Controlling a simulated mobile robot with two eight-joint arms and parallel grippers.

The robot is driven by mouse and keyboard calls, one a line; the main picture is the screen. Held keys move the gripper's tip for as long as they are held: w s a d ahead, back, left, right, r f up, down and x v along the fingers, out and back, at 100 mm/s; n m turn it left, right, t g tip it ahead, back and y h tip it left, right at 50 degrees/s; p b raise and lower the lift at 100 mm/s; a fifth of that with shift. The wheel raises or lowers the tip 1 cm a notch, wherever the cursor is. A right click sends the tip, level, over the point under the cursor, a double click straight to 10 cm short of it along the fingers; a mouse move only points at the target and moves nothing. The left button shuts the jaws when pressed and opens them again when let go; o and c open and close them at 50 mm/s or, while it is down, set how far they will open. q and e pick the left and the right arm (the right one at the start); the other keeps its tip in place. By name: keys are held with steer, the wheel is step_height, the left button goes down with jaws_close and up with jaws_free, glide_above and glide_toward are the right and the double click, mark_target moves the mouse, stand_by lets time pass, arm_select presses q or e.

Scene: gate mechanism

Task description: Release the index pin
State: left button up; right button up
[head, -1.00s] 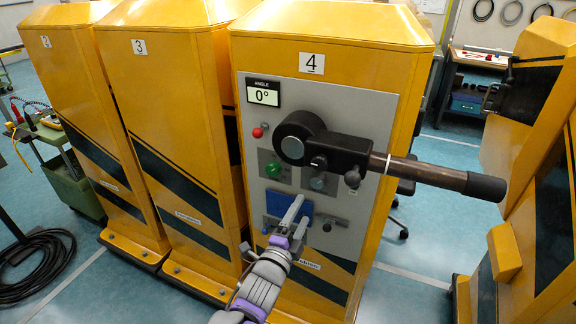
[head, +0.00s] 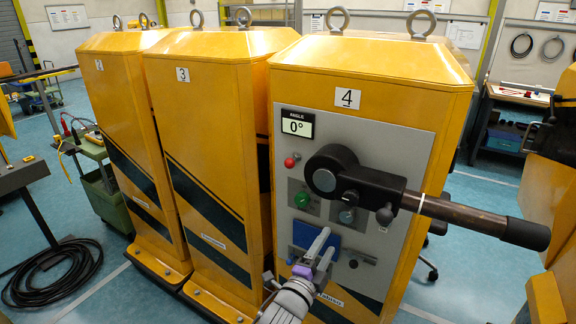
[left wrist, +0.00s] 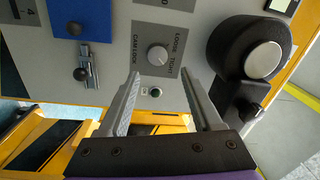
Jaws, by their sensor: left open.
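The lever (head: 470,215) sticks out to the right from a round black hub (head: 332,171) on the grey panel of cabinet 4. A black ball knob (head: 385,215) on the lever's housing looks like the index pin. It also shows in the left wrist view (left wrist: 246,112), beside the hub (left wrist: 262,55). My left gripper (head: 327,239) is open and empty in front of the panel's lower part, near the blue plate (head: 304,236). In the left wrist view, its fingers (left wrist: 162,85) point at the panel around the cam lock area, apart from the ball knob. My right gripper is not in view.
The cam lock knob (left wrist: 158,55) is marked loose and tight. A slide latch with a black knob (left wrist: 82,72) sits beside the blue plate. The angle display (head: 297,125) reads 0°. A red button (head: 290,162) and green button (head: 302,200) sit left of the hub.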

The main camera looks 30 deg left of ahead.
arm_select(q)
steer(key=w+a+r+n+y, duration=0.1)
steer(key=a+r+n+y, duration=0.1)
steer(key=a+r+n, duration=0.75)
steer(key=n+g+y, duration=0.1)
steer(key=n, duration=0.9)
glide_toward(288, 166)
steer(key=w, duration=0.3)
steer(key=w+a, duration=0.1)
steer(key=w, duration=0.7)
steer(key=shift+w+a+p, duration=0.15)
steer(key=shift+a+p, duration=0.1)
steer(key=shift+p, duration=0.15)
jaws_close()
